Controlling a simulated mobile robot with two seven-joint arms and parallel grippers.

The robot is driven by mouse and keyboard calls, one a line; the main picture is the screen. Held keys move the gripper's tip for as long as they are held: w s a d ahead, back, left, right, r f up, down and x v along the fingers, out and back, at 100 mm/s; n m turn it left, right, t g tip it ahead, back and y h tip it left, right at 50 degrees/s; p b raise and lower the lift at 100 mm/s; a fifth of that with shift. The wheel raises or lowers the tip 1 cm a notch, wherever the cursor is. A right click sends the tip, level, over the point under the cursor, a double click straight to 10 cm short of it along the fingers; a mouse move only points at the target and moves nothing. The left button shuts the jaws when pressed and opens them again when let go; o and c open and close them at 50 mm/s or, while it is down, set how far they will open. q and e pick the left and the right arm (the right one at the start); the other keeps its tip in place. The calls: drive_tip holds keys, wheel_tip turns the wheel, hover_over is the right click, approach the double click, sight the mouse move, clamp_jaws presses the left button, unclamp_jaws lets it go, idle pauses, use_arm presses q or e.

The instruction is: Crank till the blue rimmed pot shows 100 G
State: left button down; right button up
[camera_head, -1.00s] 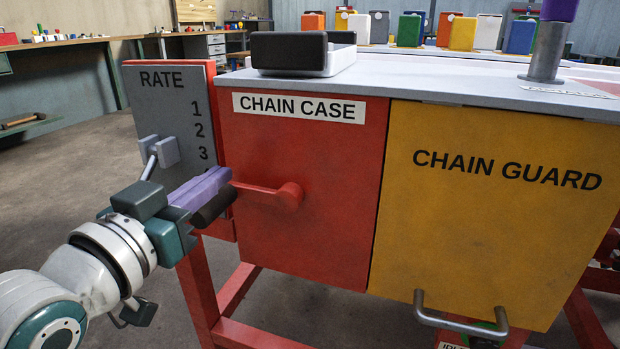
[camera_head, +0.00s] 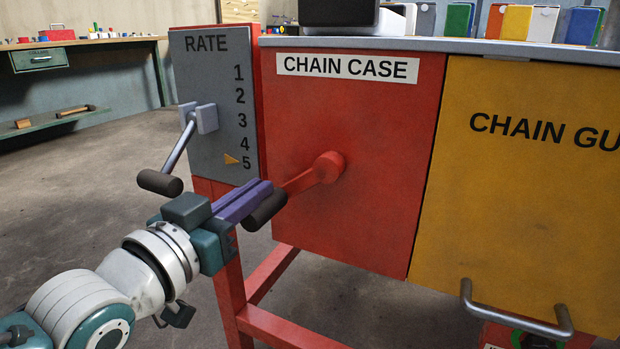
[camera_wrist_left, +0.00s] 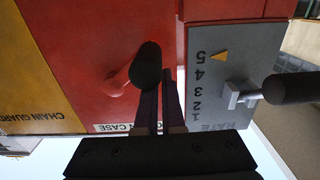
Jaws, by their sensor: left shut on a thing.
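The red crank (camera_head: 325,168) is on the red chain case (camera_head: 345,220), its arm slanting down to the left to a black grip (camera_head: 267,211). My left gripper (camera_head: 254,200) has purple fingers shut on this black grip. In the left wrist view, the grip (camera_wrist_left: 148,66) is at the fingertips and partly hides the crank arm. The grey rate panel (camera_head: 215,85) shows numbers 1 to 5, with a yellow pointer (camera_head: 231,159) at 5. The blue rimmed pot and its reading are not identifiable here. My right gripper is out of view.
A rate lever with a dark grip (camera_head: 160,183) sticks out close above my left wrist. The yellow chain guard (camera_head: 530,180) with a metal handle (camera_head: 515,318) is to the right. Open floor lies left; a workbench (camera_head: 85,42) stands behind.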

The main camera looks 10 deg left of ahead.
use_arm(q)
drive_tip(key=shift+f, duration=0.4)
drive_tip(key=r+p+v, duration=0.1)
drive_tip(key=p+v, duration=0.5)
drive_tip(key=v, duration=0.3)
drive_tip(key=shift+a, duration=0.35)
drive_tip(key=shift+w+r, duration=0.1)
drive_tip(key=shift+w, duration=0.05)
